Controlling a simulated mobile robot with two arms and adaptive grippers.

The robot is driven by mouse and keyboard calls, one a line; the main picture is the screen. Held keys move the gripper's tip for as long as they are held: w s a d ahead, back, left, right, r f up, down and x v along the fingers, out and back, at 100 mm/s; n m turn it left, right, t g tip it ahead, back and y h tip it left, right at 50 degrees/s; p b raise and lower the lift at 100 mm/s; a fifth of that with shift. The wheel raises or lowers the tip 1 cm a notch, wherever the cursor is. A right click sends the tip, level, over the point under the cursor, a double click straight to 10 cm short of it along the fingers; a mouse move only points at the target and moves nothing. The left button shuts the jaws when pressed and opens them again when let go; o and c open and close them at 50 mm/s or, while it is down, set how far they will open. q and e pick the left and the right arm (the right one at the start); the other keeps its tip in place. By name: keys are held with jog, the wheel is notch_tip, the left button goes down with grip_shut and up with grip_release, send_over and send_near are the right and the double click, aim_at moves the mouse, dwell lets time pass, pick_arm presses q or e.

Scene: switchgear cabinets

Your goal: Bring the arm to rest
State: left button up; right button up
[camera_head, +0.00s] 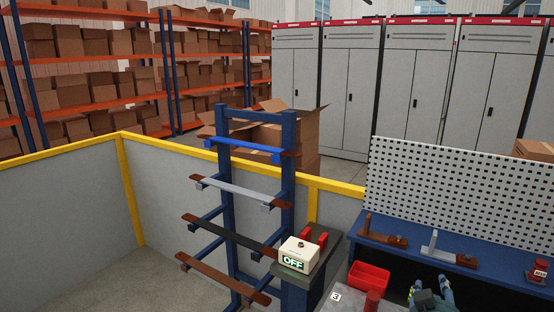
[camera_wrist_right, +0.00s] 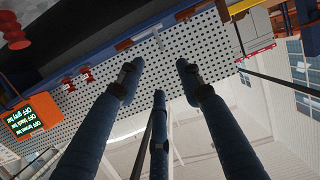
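My right gripper (camera_head: 432,297) is at the bottom edge of the head view, in front of the blue workbench (camera_head: 480,270). In the right wrist view its blue fingers (camera_wrist_right: 158,70) are spread apart with nothing between them. The perforated white panel lies beyond the fingertips. Most of my right arm is out of the head view. My left gripper is in neither view.
A blue rack (camera_head: 224,190) holds several bars. A box reading OFF (camera_head: 297,255) stands beside it. A red bin (camera_head: 369,278) is left of my right gripper. The perforated panel (camera_head: 460,190) rises behind the bench. An orange box (camera_wrist_right: 30,118) with green text shows in the wrist view.

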jog(key=s+a+f+n+g+y, duration=0.2)
jog(key=s+a+f, duration=0.2)
jog(key=s+f, duration=0.3)
jog(key=s+a+f+n+g+y, duration=0.2)
jog(key=s+a+f, duration=0.2)
jog(key=s+f, duration=0.3)
jog(key=s+a+f+n+g+y, duration=0.2)
jog(key=s+a+f+g, duration=0.15)
jog(key=s, duration=0.45)
jog(key=s+a+f+n+g+y, duration=0.1)
jog(key=s+a+f+g, duration=0.15)
jog(key=s+f, duration=0.35)
notch_tip(320, 180, down, 29)
jog(key=s+a+b, duration=0.1)
jog(key=s+b, duration=0.2)
jog(key=b, duration=0.2)
pick_arm(q)
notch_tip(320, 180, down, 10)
jog(key=b, duration=0.5)
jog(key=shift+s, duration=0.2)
pick_arm(e)
jog(key=s+d+f+g, duration=0.1)
jog(key=s+f, duration=0.7)
jog(key=f, duration=0.3)
jog(key=s+d+f+g, duration=0.1)
jog(key=s+d+f, duration=0.1)
jog(key=s+f, duration=0.7)
notch_tip(320, 180, down, 3)
jog(key=shift+s+r+n, duration=0.1)
jog(key=shift+s+n, duration=0.2)
